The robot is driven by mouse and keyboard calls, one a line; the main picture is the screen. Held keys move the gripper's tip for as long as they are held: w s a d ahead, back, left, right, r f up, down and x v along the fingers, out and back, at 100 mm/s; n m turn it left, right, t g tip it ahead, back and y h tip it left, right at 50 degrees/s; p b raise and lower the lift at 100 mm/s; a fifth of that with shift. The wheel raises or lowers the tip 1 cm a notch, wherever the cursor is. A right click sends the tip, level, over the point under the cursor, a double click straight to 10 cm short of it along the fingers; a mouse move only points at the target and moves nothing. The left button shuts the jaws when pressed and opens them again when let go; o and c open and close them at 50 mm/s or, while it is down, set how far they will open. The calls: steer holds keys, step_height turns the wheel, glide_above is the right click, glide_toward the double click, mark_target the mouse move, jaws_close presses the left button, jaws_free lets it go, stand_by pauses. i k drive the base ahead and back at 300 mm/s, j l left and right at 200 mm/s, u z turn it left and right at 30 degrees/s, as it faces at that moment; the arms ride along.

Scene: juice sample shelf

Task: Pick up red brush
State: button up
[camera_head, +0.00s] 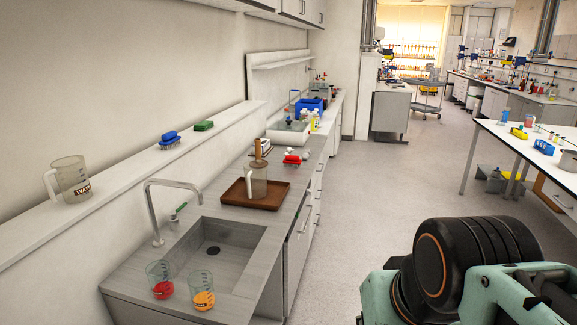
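The red brush (292,158) lies on the grey counter, beyond the brown tray and near the counter's front edge. It is small in the view, with a red back and a pale underside. A blue brush (169,138) and a green brush (203,126) lie on the wall ledge to the left. My arm shows at the lower right, over the floor and well apart from the red brush. My gripper's fingers are not in view.
A brown tray (233,197) holding a clear jug (256,180) stands before the red brush. The sink (215,250), tap (160,205) and two beakers with red (162,289) and orange (203,299) contents are nearer. The aisle floor (380,190) is clear.

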mark_target(294, 160)
steer(key=l, duration=1.6)
steer(key=i+l, duration=0.15)
steer(key=l, duration=0.25)
steer(key=i+l, duration=0.15)
steer(key=l, duration=0.25)
steer(key=i+l, duration=0.25)
steer(key=i+l+z, duration=0.15)
steer(key=l, duration=0.35)
steer(key=i+l, duration=0.1)
steer(key=i, duration=1.05)
steer(key=i+j+z, duration=0.1)
steer(key=i+j, duration=0.55)
